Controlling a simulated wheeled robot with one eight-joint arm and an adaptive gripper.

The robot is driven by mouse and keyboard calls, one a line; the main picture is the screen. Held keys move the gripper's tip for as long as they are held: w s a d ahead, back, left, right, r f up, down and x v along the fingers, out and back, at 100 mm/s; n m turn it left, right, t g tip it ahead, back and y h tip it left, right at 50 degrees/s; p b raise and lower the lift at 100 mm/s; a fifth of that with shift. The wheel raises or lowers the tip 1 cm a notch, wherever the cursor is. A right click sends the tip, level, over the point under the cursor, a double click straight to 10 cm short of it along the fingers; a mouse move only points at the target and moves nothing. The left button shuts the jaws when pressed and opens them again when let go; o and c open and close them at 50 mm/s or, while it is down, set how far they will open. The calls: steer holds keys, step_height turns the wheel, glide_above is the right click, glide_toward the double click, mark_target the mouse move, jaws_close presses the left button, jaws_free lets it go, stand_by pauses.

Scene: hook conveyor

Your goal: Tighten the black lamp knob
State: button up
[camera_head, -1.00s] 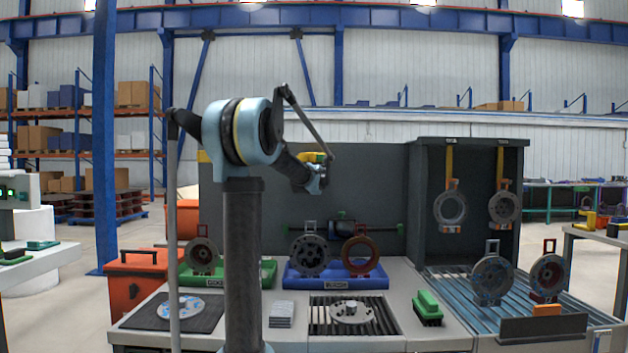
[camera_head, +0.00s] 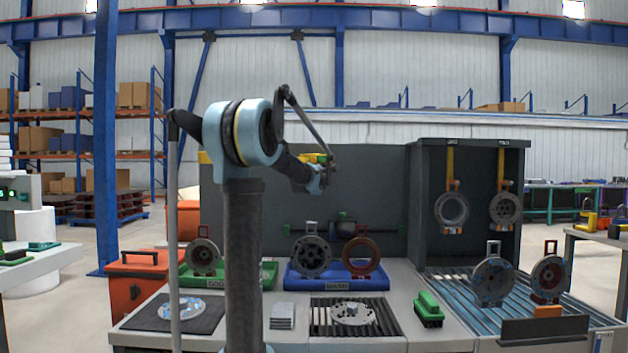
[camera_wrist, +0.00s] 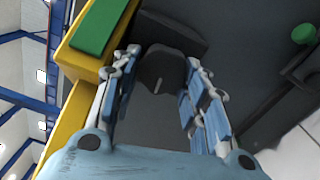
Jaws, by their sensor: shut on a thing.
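The black lamp knob (camera_wrist: 165,65) is a dark rounded piece between the fingertips in the wrist view. My gripper (camera_wrist: 165,78) is shut on it, with a blue-and-grey finger on each side. A yellow housing with a green top (camera_wrist: 100,28) lies along the left finger in the wrist view. In the head view my gripper (camera_head: 318,179) is at the upper part of the dark panel, just below the yellow-and-green lamp (camera_head: 318,157). The knob is hidden there by the gripper and arm.
A dark panel (camera_head: 370,185) stands behind the bench. A green tray (camera_head: 262,277) and a blue tray (camera_head: 336,283) hold ring parts on stands. A dark cabinet (camera_head: 478,150) with hanging rings is at right. A green-topped brush (camera_head: 428,305) lies on the bench.

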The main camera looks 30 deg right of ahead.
steer(key=shift+s+f, duration=0.1)
steer(key=o, duration=1.1)
steer(key=shift+d, duration=0.1)
steer(key=shift+c, duration=0.2)
steer(key=v, duration=1.2)
